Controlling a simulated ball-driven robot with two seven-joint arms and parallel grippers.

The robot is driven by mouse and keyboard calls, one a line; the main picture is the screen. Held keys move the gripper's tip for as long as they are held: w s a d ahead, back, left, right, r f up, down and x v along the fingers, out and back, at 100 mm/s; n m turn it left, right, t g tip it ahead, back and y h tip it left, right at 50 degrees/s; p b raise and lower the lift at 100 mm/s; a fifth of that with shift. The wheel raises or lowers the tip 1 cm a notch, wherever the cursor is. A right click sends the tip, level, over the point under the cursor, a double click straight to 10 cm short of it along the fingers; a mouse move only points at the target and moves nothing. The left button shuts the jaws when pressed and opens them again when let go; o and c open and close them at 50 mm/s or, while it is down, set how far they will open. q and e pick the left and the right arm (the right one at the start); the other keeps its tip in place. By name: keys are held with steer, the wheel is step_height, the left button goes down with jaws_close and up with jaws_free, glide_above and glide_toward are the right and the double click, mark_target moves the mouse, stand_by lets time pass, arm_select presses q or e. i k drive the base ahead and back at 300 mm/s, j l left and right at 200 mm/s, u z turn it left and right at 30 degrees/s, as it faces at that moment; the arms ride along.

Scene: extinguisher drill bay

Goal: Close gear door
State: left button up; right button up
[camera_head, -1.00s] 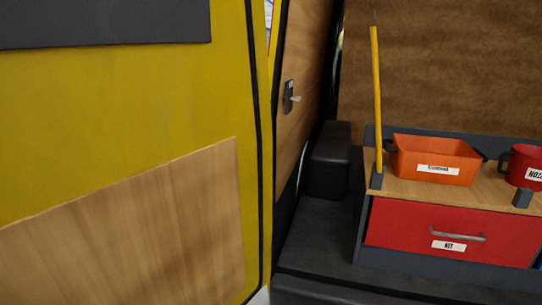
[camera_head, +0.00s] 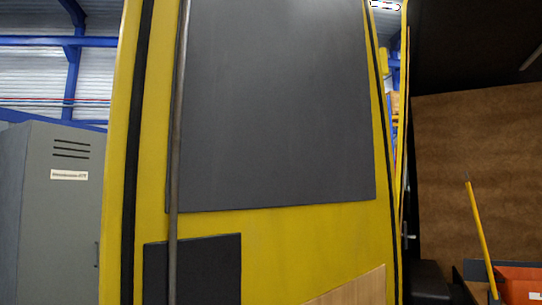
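A large yellow door (camera_head: 300,235), which looks like the gear door, fills the middle of the head view. It carries a big dark grey window panel (camera_head: 280,100), a smaller dark panel (camera_head: 205,270) and part of a wood panel (camera_head: 350,292). A thin grey vertical bar (camera_head: 176,130) runs down its left part. The door appears to stand open beside the dark compartment on the right, with a narrow gap showing at its right edge. Its lower part is cut off by the frame. Neither of my grippers shows.
A grey locker (camera_head: 55,225) stands at the left, with blue beams (camera_head: 72,70) behind it. At the right, the compartment has a brown wall (camera_head: 475,130). A leaning yellow pole (camera_head: 479,220) and an orange bin (camera_head: 520,285) are at the lower right.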

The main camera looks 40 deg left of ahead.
mark_target(249, 160)
steer(key=k+j+z, duration=0.15)
steer(key=k+j, duration=0.25)
steer(key=j, duration=0.2)
steer(key=k+j+z, duration=0.15)
steer(key=k+j, duration=0.25)
steer(key=j, duration=0.15)
steer(key=j+z, duration=0.25)
steer(key=j, duration=1.75)
steer(key=k, duration=0.1)
